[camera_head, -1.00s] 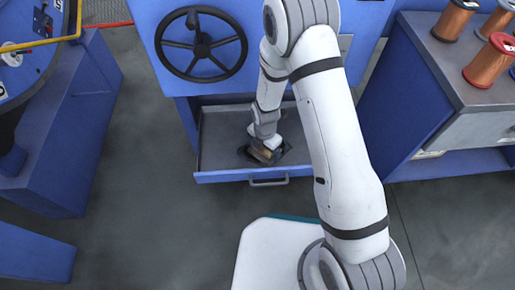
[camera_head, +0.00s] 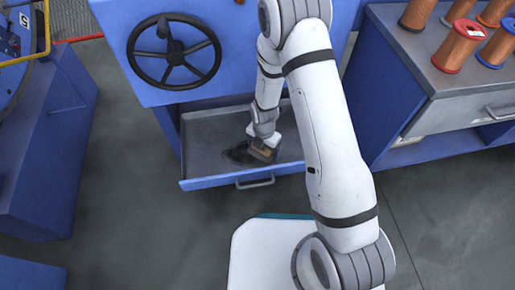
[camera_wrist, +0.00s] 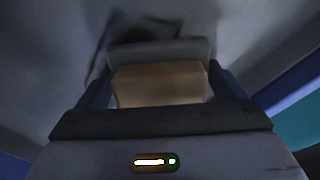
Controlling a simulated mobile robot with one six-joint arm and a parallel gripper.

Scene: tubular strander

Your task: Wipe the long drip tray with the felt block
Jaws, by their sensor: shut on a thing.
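The long drip tray (camera_head: 205,130) is a grey, shallow drawer-like tray with a blue front, pulled out below the blue machine. A dark stain (camera_head: 238,153) lies on its floor, left of and around my gripper. My gripper (camera_head: 264,147) is down inside the tray, shut on the tan felt block (camera_head: 262,154). In the wrist view the felt block (camera_wrist: 160,84) sits between the two fingers, with a grey edge beyond it and dark marks on the tray floor. Whether the block touches the floor is hard to tell. My arm hides the tray's right part.
A black handwheel (camera_head: 173,51) is on the machine above the tray. The tray's front handle (camera_head: 255,181) sticks out. A workbench with copper spools (camera_head: 459,46) stands at the right, and a blue machine (camera_head: 50,140) at the left. The grey floor between is clear.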

